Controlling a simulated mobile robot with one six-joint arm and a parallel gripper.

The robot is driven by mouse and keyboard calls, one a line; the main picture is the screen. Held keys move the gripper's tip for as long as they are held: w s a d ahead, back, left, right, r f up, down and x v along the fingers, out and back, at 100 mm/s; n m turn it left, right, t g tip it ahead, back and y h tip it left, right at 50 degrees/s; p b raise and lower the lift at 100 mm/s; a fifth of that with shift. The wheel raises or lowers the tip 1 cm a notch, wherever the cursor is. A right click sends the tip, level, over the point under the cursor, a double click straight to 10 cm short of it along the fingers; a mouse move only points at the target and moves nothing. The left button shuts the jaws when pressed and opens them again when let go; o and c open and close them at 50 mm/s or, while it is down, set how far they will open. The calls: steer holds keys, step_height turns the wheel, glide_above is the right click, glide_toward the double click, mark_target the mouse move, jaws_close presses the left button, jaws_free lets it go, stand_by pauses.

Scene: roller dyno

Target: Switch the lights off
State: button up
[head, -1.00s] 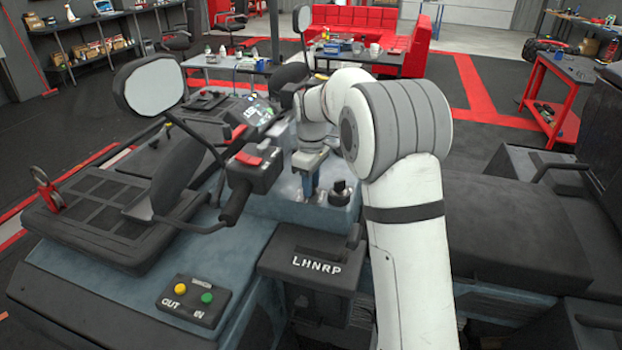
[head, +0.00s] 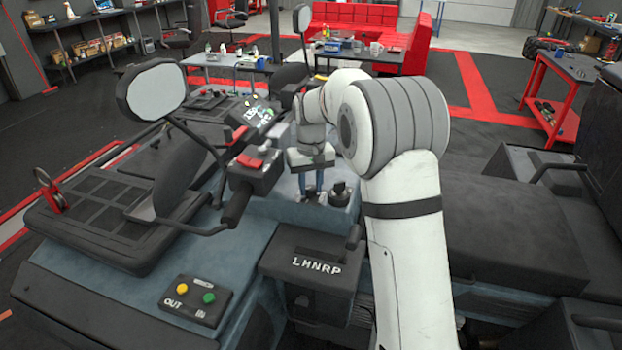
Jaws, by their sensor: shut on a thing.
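My gripper (head: 311,196) points down at the blue-grey console (head: 285,211), just right of the handlebar. Its fingers are shut on a small control on the console top, which they almost wholly hide. I take this to be the light switch, but its shape and setting cannot be made out. A black knob (head: 340,194) stands on the console just right of the fingers, apart from them. No lamp can be clearly seen as lit or unlit.
The handlebar with its red switch (head: 250,161) is close on the left, with a mirror (head: 152,90) above. A box with yellow and green buttons (head: 195,300) sits front left. The black seat (head: 495,215) is right.

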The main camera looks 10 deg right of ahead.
mark_target(310, 187)
steer(key=m, duration=0.4)
steer(key=shift+a+m, duration=0.1)
steer(key=shift+m, duration=0.2)
steer(key=shift+m+p, duration=0.3)
steer(key=shift+m, duration=1.7)
steer(key=o, duration=1)
step_height(310, 187, up, 7)
steer(key=shift+w+f, duration=0.1)
steer(key=shift+r, duration=0.6)
